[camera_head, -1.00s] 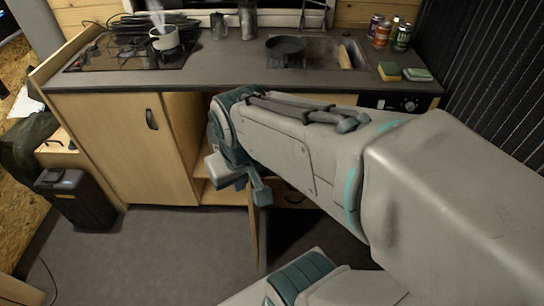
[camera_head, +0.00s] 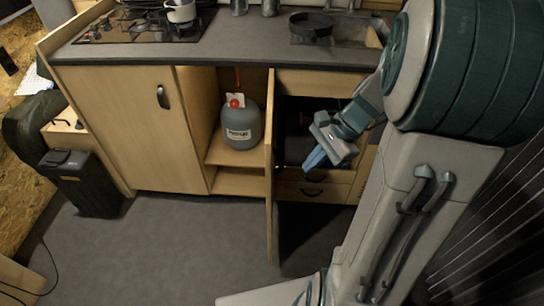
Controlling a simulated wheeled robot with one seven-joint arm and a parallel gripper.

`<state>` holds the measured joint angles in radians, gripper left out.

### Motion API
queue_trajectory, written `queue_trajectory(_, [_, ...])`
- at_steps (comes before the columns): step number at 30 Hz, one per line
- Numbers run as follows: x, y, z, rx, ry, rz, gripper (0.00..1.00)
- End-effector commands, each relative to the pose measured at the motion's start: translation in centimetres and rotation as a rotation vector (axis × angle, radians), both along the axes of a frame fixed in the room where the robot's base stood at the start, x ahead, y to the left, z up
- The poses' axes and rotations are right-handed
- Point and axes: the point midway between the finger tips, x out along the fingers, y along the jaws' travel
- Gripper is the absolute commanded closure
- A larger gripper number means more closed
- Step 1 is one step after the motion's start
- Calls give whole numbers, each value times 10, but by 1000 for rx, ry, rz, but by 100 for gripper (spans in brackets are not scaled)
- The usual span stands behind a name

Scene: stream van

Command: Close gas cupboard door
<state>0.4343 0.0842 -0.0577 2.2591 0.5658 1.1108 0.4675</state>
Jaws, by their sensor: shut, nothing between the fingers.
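The gas cupboard door (camera_head: 270,180) stands open, swung out toward me and seen nearly edge-on. Its open cupboard (camera_head: 234,183) holds a grey gas bottle (camera_head: 241,128) with a red top on a shelf. My gripper (camera_head: 314,162) is to the right of the door, in front of the drawers, with its fingers shut and empty. It is apart from the door in the picture. The door's outer face is hidden from this angle.
A closed wooden door (camera_head: 125,125) with a dark handle is left of the cupboard. The worktop (camera_head: 240,45) carries a hob (camera_head: 140,25) with a pot and a dark pan (camera_head: 311,27). A black bin (camera_head: 80,182) stands left. The floor (camera_head: 190,240) in front is clear.

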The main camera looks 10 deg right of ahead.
Motion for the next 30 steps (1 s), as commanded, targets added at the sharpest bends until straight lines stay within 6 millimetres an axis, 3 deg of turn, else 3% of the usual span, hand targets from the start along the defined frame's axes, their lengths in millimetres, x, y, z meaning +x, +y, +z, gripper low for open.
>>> queue_trajectory(1, [7,-12,-25,53,41,-97,100])
queue_trajectory(4, [19,-29,-46,147,102,-258,100])
queue_trajectory(9, [31,-48,-66,245,161,-420,100])
queue_trajectory(13, [35,-51,-72,271,177,-461,100])
queue_trajectory(17, [37,-41,-82,274,179,-460,100])
queue_trajectory(30, [54,23,-142,271,177,-455,100])
